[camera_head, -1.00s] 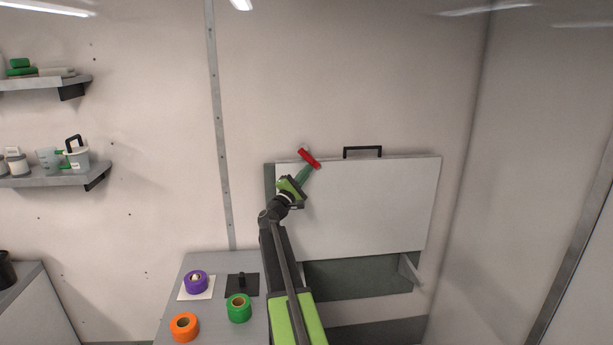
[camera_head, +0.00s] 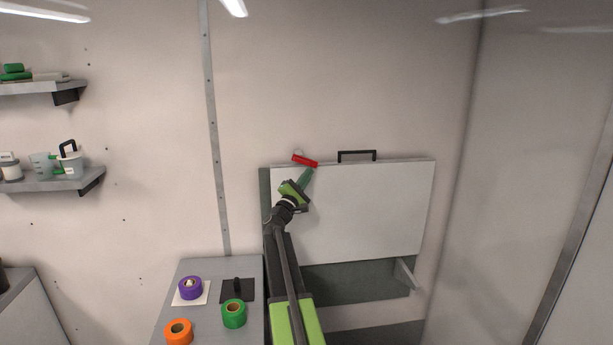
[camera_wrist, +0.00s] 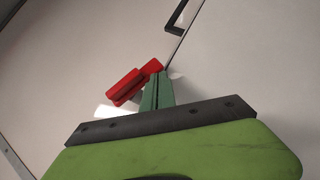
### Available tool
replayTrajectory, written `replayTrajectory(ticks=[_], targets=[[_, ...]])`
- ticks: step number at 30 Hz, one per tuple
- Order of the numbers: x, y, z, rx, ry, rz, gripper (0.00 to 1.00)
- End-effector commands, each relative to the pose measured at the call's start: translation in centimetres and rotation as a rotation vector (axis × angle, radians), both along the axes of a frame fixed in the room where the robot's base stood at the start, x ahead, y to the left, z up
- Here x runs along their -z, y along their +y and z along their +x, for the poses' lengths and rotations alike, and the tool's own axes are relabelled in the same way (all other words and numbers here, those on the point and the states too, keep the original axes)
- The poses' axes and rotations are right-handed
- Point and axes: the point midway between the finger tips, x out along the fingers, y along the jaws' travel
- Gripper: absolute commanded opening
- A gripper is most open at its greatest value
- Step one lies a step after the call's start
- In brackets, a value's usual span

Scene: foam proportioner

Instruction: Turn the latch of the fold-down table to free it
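The red latch (camera_head: 304,160) is on the wall at the top edge of the folded-up white table panel (camera_head: 360,210), near its left corner. It lies nearly level, its right end a little lower. My gripper (camera_head: 307,174) is just below the latch's right end. In the wrist view its green fingers (camera_wrist: 157,92) look shut together, with only a thin dark line between them. The red latch (camera_wrist: 128,86) is to the left of the fingertips, touching or very close. I see no part of it between the fingers.
A black handle (camera_head: 357,155) rises at the panel's top edge. At lower left, a grey counter (camera_head: 205,268) holds purple (camera_head: 190,288), green (camera_head: 234,313) and orange (camera_head: 178,332) rolls. Shelves (camera_head: 45,183) are on the left wall. The wall above the panel is clear.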

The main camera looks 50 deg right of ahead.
Motion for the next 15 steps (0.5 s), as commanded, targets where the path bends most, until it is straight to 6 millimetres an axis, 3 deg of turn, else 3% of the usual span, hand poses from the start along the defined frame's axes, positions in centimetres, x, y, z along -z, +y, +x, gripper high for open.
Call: replayTrajectory(ticks=[15], targets=[[-1.0, -1.2, -1.1, 0.002, -0.001, 0.000, 0.00]])
